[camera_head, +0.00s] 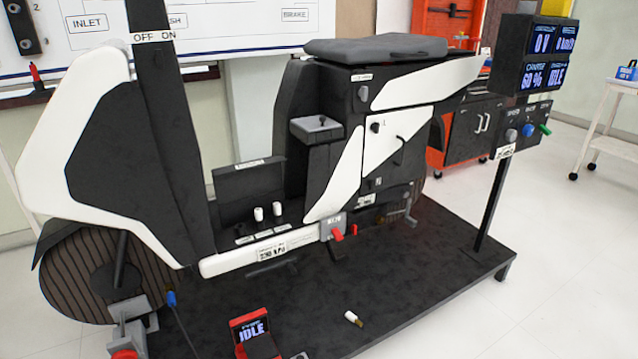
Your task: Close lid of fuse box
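A black box that looks like the fuse box (262,228) sits on the footboard of the scooter-like rig. Its dark lid (238,187) appears to stand raised at the back, with a small pale label on its top edge. Two white cylinders (277,209) stand upright in front of the lid, beside a dark round socket or cap. Small pale labels run along the front of the box. My gripper is not in view.
A loose white cylinder with a brassy end (353,318) lies on the black platform (420,290). The steering column (170,130) rises left of the box; the seat body (345,150) is on the right.

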